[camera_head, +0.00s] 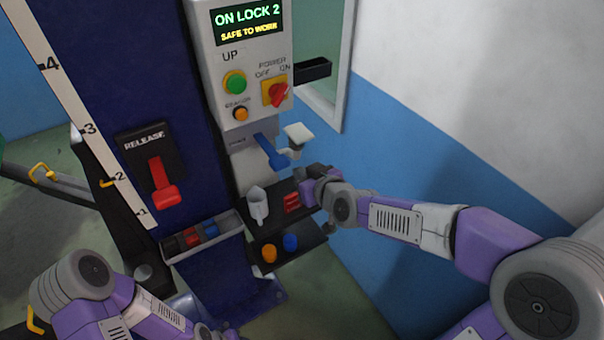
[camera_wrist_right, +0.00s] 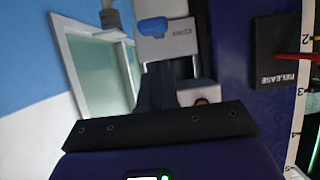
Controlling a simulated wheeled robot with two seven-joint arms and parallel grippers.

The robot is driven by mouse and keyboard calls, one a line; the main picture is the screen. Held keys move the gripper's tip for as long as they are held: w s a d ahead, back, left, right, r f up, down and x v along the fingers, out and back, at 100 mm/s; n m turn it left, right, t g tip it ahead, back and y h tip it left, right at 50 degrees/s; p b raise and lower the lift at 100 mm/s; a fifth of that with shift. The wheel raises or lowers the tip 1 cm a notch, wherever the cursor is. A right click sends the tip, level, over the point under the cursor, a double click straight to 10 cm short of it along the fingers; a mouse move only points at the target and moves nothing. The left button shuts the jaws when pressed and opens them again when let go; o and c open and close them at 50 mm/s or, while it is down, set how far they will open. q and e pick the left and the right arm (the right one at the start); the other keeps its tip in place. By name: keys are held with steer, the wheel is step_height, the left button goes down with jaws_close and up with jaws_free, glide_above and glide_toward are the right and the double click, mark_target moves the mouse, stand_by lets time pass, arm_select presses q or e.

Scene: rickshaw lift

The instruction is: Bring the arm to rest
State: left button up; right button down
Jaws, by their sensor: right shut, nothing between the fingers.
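My right arm reaches in from the right in the head view. Its gripper (camera_head: 307,190) is shut and empty, beside the dark shelf under the control box. The fingers are small and partly hidden by my own wrist. My left arm (camera_head: 120,305) is folded low at the bottom left. Its wrist meets the bottom edge and its fingers are out of the picture. The right wrist view shows the post from close by, with no object held.
The control box (camera_head: 241,60) reads "ON LOCK 2, SAFE TO WORK". A red release lever (camera_head: 165,185) is on the blue post (camera_head: 120,60). A wall (camera_head: 440,130) stands behind my right arm.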

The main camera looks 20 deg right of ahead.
stand_by(0.4)
steer(key=s+a+f+m+g, duration=0.1)
steer(key=s+f+g, duration=0.2)
steer(key=f, duration=0.9)
steer(key=s+a+f+m+g, duration=0.1)
steer(key=s+f+g, duration=0.15)
steer(key=f, duration=0.95)
steer(key=s+a+f+m+g, duration=0.1)
steer(key=s+a+f+g, duration=0.1)
steer(key=s+f, duration=0.6)
steer(key=s+a+f+m+g+y, duration=0.1)
steer(key=s+f+g, duration=0.3)
steer(key=s+f, duration=0.4)
steer(key=shift+s+a+f+m, duration=0.35)
steer(key=shift+s+a+m, duration=0.2)
steer(key=shift+m, duration=0.25)
steer(key=shift+g, duration=0.25)
